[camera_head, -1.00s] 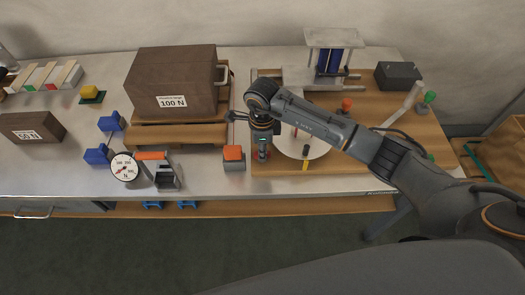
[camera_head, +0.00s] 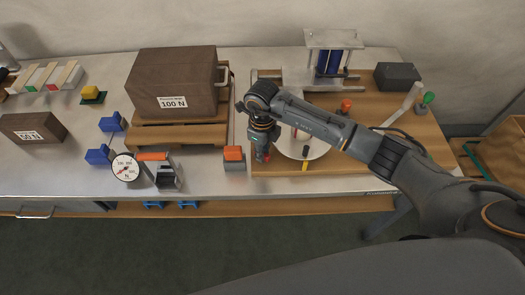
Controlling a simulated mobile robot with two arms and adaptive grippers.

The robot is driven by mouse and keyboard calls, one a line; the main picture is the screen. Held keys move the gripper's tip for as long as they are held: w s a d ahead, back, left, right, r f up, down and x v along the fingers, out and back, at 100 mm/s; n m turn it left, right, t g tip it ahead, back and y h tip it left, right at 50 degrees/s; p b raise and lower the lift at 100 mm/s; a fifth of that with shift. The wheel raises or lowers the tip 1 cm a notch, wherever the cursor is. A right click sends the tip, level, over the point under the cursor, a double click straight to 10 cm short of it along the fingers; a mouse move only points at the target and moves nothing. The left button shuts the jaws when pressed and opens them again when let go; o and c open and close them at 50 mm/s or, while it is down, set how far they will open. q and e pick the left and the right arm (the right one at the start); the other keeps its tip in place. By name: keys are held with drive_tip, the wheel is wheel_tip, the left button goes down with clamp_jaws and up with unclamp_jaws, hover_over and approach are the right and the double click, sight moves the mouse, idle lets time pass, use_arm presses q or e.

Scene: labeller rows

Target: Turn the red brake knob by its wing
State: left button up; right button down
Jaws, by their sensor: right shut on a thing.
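The red brake knob (camera_head: 267,157) is a small red part low at the left side of the wooden board (camera_head: 370,165). My right gripper (camera_head: 262,156) points down at it and is shut on it. The gripper and wrist hide most of the knob, so the angle of its wing cannot be read. My left gripper is out of view.
A white disc (camera_head: 312,149) and a black-and-yellow pin (camera_head: 305,164) lie right of the gripper. An orange-topped block (camera_head: 233,154) stands close on its left. A brown 100 N box (camera_head: 172,80) stands behind left. A round dial (camera_head: 125,168) is farther left.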

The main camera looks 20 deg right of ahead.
drive_tip(key=m+p, duration=0.1)
drive_tip(key=m, duration=0.2)
drive_tip(key=shift+r, duration=0.1)
drive_tip(key=shift+m, duration=1.5)
drive_tip(key=m+p, duration=0.1)
drive_tip(key=m, duration=0.1)
drive_tip(key=shift+m, duration=0.4)
drive_tip(key=shift+m+p, duration=0.45)
drive_tip(key=shift+m, duration=0.75)
drive_tip(key=c, duration=1.2)
unclamp_jaws()
